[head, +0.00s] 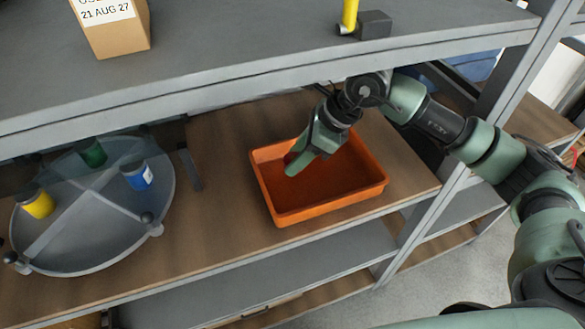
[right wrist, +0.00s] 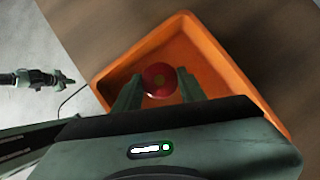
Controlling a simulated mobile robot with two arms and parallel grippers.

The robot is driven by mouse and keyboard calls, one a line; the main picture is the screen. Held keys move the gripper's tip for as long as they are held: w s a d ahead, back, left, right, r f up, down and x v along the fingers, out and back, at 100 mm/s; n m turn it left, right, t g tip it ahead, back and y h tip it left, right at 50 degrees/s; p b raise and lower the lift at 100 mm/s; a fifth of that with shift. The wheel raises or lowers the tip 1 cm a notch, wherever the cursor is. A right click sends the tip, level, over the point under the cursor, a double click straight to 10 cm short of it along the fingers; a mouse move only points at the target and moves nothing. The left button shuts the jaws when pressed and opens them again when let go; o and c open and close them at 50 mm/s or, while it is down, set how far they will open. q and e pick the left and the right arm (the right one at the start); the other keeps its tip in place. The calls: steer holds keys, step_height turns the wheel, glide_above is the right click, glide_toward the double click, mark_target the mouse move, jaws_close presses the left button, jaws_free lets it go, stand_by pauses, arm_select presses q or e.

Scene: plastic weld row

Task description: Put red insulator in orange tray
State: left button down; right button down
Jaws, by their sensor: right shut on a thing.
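The orange tray (head: 330,206) sits on the wooden shelf, and it fills much of the right wrist view (right wrist: 205,45). My right gripper (head: 290,165) reaches down into the space over the tray. In the right wrist view its two fingers (right wrist: 158,90) are shut on the red insulator (right wrist: 155,73), a round red piece with a darker centre. In the head view the insulator (head: 288,158) is mostly hidden behind the gripper, with only a bit of red showing. I cannot tell whether it touches the tray floor. My left gripper is not seen in the head view.
A round grey divided turntable (head: 100,225) stands left on the shelf, holding a yellow (head: 37,202), a green (head: 91,152) and a blue (head: 137,175) piece. A grey upper shelf (head: 230,50) overhangs the tray, carrying a cardboard box (head: 115,30). A metal post stands to the right.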

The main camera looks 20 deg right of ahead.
steer(key=x, duration=0.3)
steer(key=shift+s+d+f+p, duration=0.1)
steer(key=shift+f+p, duration=0.05)
steer(key=shift+p, duration=0.15)
steer(key=shift+f+p, duration=0.4)
steer(key=shift+f, duration=1.65)
steer(key=shift+d, duration=0.1)
steer(key=c, duration=1.3)
jaws_free()
steer(key=shift+f, duration=0.15)
steer(key=o, duration=0.5)
steer(key=shift+c, duration=0.2)
